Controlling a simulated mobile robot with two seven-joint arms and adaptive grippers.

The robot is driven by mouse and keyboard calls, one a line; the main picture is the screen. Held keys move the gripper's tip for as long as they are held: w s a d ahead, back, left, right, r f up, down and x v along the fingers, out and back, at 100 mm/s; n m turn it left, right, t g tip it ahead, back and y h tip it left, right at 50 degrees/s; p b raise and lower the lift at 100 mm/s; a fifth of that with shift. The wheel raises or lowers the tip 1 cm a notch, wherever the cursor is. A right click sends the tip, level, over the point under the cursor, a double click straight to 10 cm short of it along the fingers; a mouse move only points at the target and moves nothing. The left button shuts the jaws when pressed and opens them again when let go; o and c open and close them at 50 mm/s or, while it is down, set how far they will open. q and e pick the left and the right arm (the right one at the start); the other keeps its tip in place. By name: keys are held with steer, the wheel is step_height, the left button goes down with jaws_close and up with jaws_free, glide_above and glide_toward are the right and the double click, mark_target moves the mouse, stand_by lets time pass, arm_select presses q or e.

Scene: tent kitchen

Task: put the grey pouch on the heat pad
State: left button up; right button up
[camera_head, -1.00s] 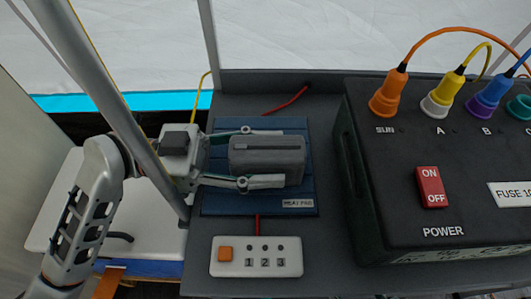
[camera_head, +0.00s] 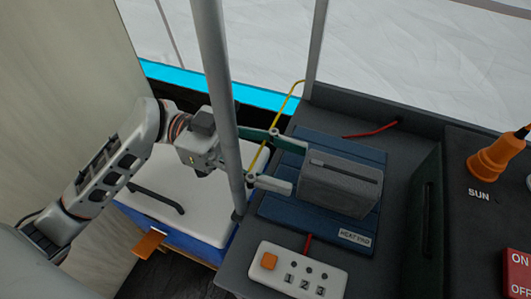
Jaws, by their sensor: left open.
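The grey pouch (camera_head: 341,183) rests on the blue heat pad (camera_head: 309,219), upright and within the pad's edges as far as I can see. The pad lies on the dark counter and bears a "HEAT PAD" label. My left gripper (camera_head: 287,167) is open, to the left of the pouch, with its fingertips close to the pouch's left end. Whether a fingertip still touches the pouch I cannot tell. My right gripper is not in view.
A grey pole (camera_head: 219,95) stands in front of my left gripper. A white control box (camera_head: 297,271) with an orange button lies before the pad. A black power box (camera_head: 466,225) stands on the right. A white-lidded blue cooler (camera_head: 188,210) is at lower left.

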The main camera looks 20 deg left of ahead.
arm_select(q)
steer(key=a, duration=0.3)
steer(key=shift+w+r, duration=0.1)
stand_by(0.5)
